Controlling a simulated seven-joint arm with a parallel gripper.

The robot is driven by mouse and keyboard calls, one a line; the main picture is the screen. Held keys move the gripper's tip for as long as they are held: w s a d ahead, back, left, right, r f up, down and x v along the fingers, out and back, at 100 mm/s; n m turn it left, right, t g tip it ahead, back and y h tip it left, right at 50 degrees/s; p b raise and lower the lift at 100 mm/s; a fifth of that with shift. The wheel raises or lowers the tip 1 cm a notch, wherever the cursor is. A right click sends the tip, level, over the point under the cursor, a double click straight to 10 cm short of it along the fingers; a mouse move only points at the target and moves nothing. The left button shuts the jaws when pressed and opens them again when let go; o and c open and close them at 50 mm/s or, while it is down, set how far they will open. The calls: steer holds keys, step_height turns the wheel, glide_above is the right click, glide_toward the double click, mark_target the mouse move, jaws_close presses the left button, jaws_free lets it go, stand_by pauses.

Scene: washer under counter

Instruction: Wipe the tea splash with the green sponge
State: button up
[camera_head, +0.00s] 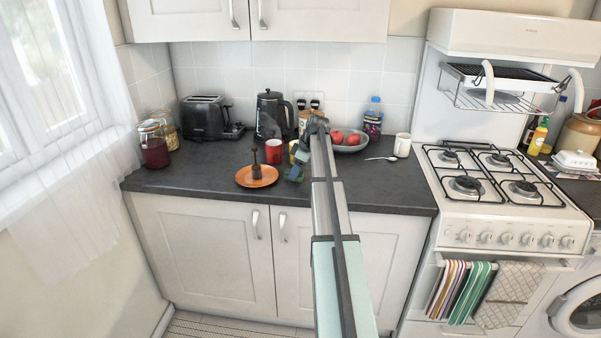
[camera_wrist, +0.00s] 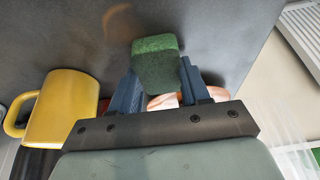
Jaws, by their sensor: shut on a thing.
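My gripper (camera_head: 299,172) is over the dark counter (camera_head: 200,178), between the orange plate (camera_head: 270,181) and the fruit bowl. It is shut on the green sponge (camera_wrist: 157,62), which sits between the blue fingers in the wrist view. A faint brownish, ring-like mark, which looks like the tea splash (camera_wrist: 120,20), lies on the counter at the top of the wrist view, apart from the sponge in the picture. I cannot make out the splash in the head view. Whether the sponge touches the counter is unclear.
A yellow mug (camera_wrist: 66,108) stands close beside my gripper, with a red mug (camera_head: 273,151) nearby. A brown upright object (camera_head: 256,170) stands on the plate. The fruit bowl (camera_head: 352,147), spoon (camera_head: 381,158) and white mug (camera_head: 402,145) are to the right. The left front counter is clear.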

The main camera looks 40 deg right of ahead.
steer(key=shift+w+d, duration=0.45)
steer(key=shift+d, duration=0.05)
steer(key=shift+s+d, duration=0.45)
steer(key=shift+s, duration=0.3)
steer(key=shift+s+d, duration=2.1)
steer(key=shift+d, duration=0.05)
step_height(320, 180, up, 8)
